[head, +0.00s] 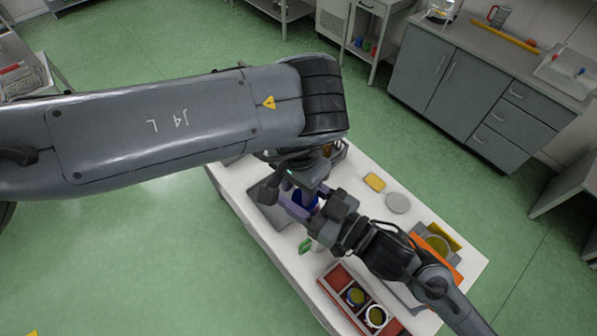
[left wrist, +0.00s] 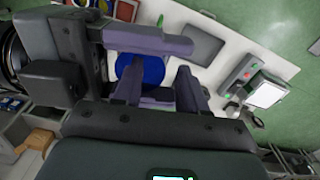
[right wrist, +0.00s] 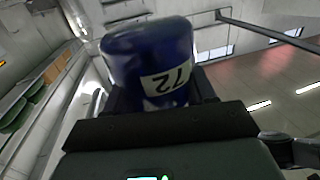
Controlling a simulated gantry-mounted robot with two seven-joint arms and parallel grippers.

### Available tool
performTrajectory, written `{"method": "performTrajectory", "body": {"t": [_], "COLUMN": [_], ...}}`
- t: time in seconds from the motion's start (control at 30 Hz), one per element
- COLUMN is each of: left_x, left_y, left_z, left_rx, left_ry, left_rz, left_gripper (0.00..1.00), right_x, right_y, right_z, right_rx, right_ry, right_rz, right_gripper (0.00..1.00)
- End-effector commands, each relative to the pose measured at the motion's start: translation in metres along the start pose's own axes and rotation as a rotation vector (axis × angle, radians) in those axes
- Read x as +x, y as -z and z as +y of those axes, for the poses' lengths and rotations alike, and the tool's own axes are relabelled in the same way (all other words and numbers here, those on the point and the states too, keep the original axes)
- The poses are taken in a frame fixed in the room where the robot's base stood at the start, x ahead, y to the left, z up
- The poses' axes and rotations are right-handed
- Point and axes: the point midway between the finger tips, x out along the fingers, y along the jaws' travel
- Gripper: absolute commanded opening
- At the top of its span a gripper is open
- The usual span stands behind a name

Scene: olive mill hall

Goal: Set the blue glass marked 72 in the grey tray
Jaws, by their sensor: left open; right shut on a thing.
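The blue glass marked 72 (right wrist: 150,65) is in my right gripper (right wrist: 160,95), its label facing the right wrist camera. In the head view the glass (head: 309,200) shows partly between the two grippers above the white table. My right gripper (head: 322,208) reaches it from the lower right. My left gripper (left wrist: 160,78) is open, its fingers close by the blue glass (left wrist: 150,68); I cannot tell whether they touch it. The grey tray (head: 265,212) lies on the table just left of the grippers, partly hidden; it also shows in the left wrist view (left wrist: 190,45).
A red divided box (head: 338,277) with round jars stands at the near side of the table. A yellow block (head: 374,182), a grey disc (head: 398,203) and an orange board (head: 452,268) lie to the right. A small green object (head: 305,245) is below the grippers.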

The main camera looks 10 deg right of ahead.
Motion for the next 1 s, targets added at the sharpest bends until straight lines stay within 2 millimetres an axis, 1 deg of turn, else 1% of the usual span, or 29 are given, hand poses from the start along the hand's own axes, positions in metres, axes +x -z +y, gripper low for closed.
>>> {"method": "performTrajectory", "body": {"t": [0.1,0.23,0.57,0.67,0.83,0.87,1.0], "left_x": [0.011,0.019,0.021,0.021,0.021,0.020,0.020], "left_y": [0.000,0.000,0.000,0.000,0.000,0.000,0.000], "left_z": [0.000,0.000,0.001,0.001,0.001,0.001,0.001], "left_rx": [0.001,0.001,0.003,0.003,0.002,0.002,0.001], "left_ry": [0.000,0.001,-0.001,-0.001,-0.001,-0.001,-0.001], "left_rz": [-0.001,-0.002,0.000,0.000,0.001,0.001,0.001], "left_gripper": [0.41,0.41,0.41,0.28,0.02,0.00,0.00], "right_x": [0.000,0.000,0.000,0.000,0.000,0.000,0.000], "right_y": [0.000,0.002,0.001,0.001,0.001,0.001,0.000], "right_z": [0.000,0.000,-0.001,-0.001,-0.001,-0.001,0.000], "right_rx": [0.000,-0.001,0.000,0.000,0.000,0.000,0.000], "right_ry": [0.000,0.001,0.002,0.002,0.001,0.001,0.001], "right_rz": [0.001,0.004,0.003,0.002,0.002,0.001,0.001], "right_gripper": [0.23,0.24,0.23,0.23,0.23,0.23,0.24]}}
